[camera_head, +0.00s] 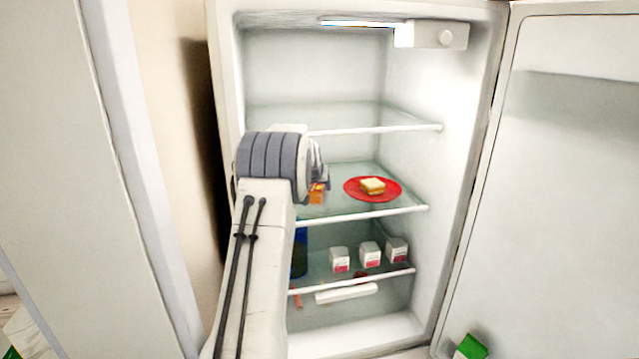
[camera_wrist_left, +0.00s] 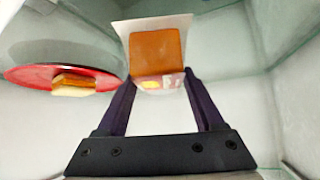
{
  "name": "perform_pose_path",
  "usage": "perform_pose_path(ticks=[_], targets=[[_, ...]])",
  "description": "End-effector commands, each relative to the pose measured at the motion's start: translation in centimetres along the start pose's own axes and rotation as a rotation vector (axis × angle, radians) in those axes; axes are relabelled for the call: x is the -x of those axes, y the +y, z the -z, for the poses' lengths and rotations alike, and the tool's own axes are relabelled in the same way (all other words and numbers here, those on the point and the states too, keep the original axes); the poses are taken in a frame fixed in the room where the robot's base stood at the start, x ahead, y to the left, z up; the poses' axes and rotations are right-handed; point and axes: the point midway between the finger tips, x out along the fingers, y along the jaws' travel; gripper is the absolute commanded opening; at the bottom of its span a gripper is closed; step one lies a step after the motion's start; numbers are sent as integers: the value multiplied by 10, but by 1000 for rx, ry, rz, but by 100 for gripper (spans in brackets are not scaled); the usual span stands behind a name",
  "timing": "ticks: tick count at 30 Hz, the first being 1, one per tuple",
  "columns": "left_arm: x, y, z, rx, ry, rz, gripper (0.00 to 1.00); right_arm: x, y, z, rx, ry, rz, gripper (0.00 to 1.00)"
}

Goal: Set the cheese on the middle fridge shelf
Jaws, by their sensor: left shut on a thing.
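The cheese is an orange slab in a white and clear wrapper. In the left wrist view the cheese (camera_wrist_left: 157,52) is between the fingertips of my left gripper (camera_wrist_left: 160,84), which is shut on it. In the head view my left gripper (camera_head: 321,184) reaches into the open fridge, and only a small orange part of the cheese (camera_head: 316,194) shows. It is at the level of the middle fridge shelf (camera_head: 350,213), left of a red plate. I cannot tell whether the cheese touches the shelf. My right gripper is not in view.
The red plate (camera_head: 352,190) with a sandwich (camera_head: 372,186) stands on the middle shelf; the plate also shows in the left wrist view (camera_wrist_left: 30,77). The top shelf (camera_head: 370,122) looks bare. The fridge door (camera_head: 560,170) is open at right.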

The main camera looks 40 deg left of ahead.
Motion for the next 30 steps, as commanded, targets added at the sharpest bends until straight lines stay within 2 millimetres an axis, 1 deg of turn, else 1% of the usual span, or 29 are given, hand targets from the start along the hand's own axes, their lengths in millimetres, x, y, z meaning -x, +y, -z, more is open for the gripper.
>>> perform_pose_path(ticks=[2,3,9,10,11,12,20,23,26,29,30], targets=[[-11,0,-9,-1,2,-1,0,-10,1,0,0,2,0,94],[-12,-1,-10,-1,3,0,0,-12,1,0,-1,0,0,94],[-10,-8,-9,4,4,6,0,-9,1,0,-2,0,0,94],[-11,-8,-11,5,-1,5,73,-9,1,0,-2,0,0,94],[-11,-8,-11,5,-1,5,85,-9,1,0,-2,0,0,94],[-11,-8,-11,5,0,5,100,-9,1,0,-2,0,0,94],[-10,-6,-10,3,0,4,100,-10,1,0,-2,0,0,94],[-5,-5,-10,2,1,3,100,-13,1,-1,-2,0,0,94],[7,-5,-10,1,5,3,100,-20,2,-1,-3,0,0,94],[26,-4,-12,1,5,3,100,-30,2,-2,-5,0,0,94],[34,-4,-11,1,7,3,100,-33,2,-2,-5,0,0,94]])
